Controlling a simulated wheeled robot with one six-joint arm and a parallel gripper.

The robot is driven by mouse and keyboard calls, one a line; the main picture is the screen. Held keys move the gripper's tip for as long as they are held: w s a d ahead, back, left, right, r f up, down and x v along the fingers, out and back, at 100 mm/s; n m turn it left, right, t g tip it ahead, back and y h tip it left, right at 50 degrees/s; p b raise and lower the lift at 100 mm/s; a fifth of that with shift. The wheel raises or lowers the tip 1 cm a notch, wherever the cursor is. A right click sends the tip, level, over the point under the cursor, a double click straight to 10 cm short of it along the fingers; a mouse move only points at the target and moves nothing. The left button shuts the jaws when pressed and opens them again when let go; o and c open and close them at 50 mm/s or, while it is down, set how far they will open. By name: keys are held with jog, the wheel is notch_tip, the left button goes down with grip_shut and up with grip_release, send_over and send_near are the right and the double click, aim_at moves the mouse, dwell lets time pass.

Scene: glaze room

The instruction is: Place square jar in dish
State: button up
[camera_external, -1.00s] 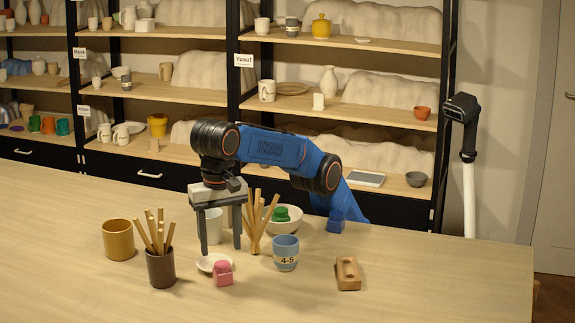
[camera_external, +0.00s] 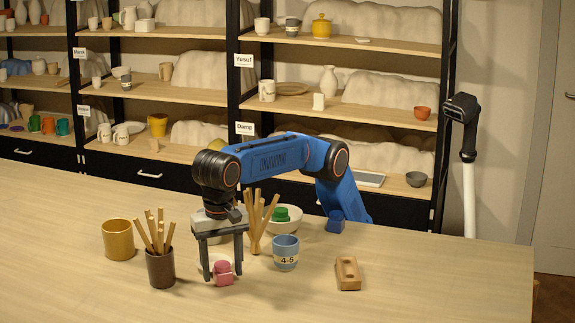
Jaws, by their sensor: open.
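The pink square jar (camera_external: 223,277) stands upright on the table, toward the front. My gripper (camera_external: 223,272) is open and points down at the jar. Its fingers show to the left and right of the jar, low near the table. I cannot tell whether they touch it. The small white dish behind the jar, seen in the earlier frame, is now mostly hidden by my gripper and the jar.
A brown cup of sticks (camera_external: 161,269) and a mustard cup (camera_external: 118,240) stand left. A blue-grey cup (camera_external: 286,253) and a wooden block (camera_external: 348,274) stand right. Behind are upright sticks (camera_external: 259,222) and a white bowl (camera_external: 293,226) holding a green object. The front table is clear.

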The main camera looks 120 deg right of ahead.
grip_shut()
jog(key=shift+r, duration=1.85)
jog(key=s+a, duration=1.2)
jog(key=shift+s+a, duration=0.1)
jog(key=m, duration=0.2)
send_near(222, 264)
jog(key=s+a+f, duration=0.2)
jog(key=s+f, duration=0.2)
jog(key=s, duration=0.1)
jog(key=w+d+r+m, duration=0.25)
jog(key=w+d, duration=0.25)
jog(key=d, duration=0.4)
jog(key=shift+s+f, duration=0.1)
jog(key=shift+f, duration=3.55)
